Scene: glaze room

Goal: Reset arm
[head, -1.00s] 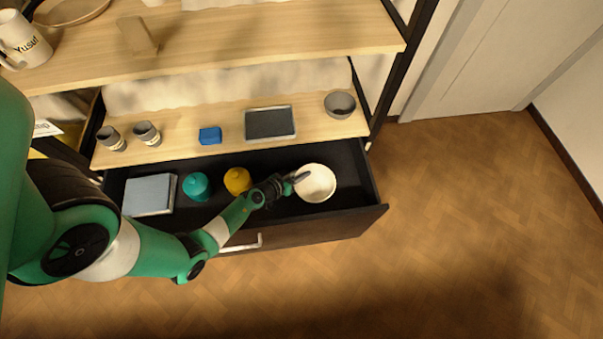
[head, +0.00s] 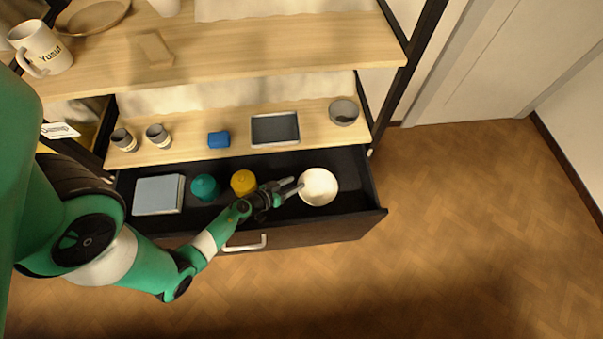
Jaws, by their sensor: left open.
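My left arm reaches in from the left over the open drawer (head: 335,226). My left gripper (head: 294,187) is open and empty, with its fingers pointing right at the left side of a white bowl (head: 321,187). The bowl stands upright at the drawer's right end. I cannot tell whether a fingertip touches its rim. My right gripper is not in view.
The drawer also holds a yellow item (head: 243,181), a teal item (head: 205,187) and a pale blue-grey square item (head: 158,195). The shelf above bears two cups, a blue block (head: 218,140), a dark tray (head: 275,129) and a grey bowl (head: 343,112). The floor at right is clear.

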